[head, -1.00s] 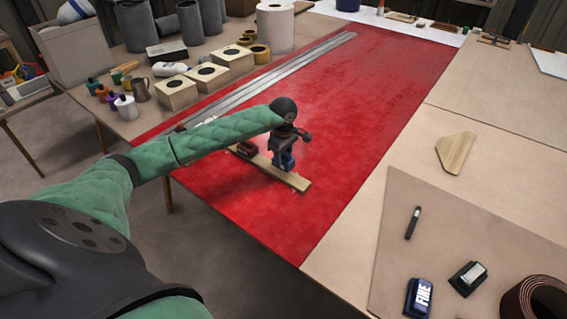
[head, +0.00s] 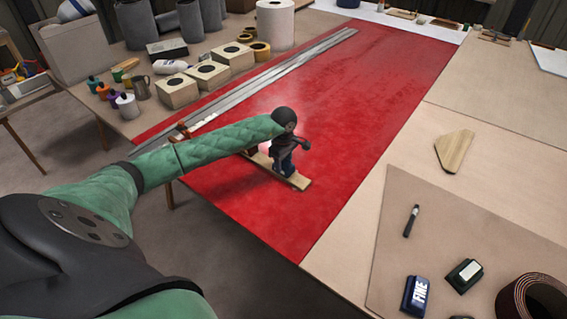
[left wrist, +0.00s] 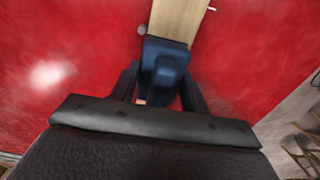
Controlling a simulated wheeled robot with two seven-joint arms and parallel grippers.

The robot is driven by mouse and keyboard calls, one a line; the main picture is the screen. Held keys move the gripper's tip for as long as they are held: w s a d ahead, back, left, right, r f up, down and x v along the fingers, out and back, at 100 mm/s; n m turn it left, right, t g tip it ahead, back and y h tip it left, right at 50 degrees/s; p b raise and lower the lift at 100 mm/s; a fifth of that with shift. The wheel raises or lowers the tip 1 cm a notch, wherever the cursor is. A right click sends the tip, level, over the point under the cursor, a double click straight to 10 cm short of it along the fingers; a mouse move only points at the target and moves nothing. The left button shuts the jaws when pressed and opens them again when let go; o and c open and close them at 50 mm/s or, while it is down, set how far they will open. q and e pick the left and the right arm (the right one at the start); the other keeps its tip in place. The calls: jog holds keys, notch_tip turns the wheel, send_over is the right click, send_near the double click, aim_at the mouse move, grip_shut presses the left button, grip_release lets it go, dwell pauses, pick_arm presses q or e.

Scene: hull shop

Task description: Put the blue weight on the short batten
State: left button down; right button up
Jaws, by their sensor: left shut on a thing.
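The blue weight (head: 285,167) is in my left gripper (head: 283,160), whose fingers stand on either side of it. The left wrist view shows the weight (left wrist: 163,68) between the fingers (left wrist: 163,95), over the pale wooden short batten (left wrist: 180,18). In the head view the batten (head: 300,182) lies on the red surface, its near end in front of the weight. The weight is at or just above the batten; I cannot tell whether it bears on it. My right gripper is not in view.
Long grey metal strips (head: 270,82) lie along the red surface (head: 345,110). Wooden blocks (head: 208,74) stand at the left. The red surface right of the batten is clear.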

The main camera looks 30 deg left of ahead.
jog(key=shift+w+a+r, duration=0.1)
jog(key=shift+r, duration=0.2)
pick_arm(q)
jog(key=c, duration=1.2)
grip_release()
jog(key=o, duration=0.5)
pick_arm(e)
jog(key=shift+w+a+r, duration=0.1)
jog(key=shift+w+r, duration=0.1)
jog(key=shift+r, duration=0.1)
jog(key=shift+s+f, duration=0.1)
pick_arm(q)
jog(key=shift+r, duration=0.45)
notch_tip(320, 180, up, 3)
jog(key=shift+r+b, duration=0.15)
jog(key=shift+b, duration=0.8)
notch_tip(320, 180, up, 7)
jog(key=shift+b, duration=1.2)
jog(key=shift+r, duration=0.45)
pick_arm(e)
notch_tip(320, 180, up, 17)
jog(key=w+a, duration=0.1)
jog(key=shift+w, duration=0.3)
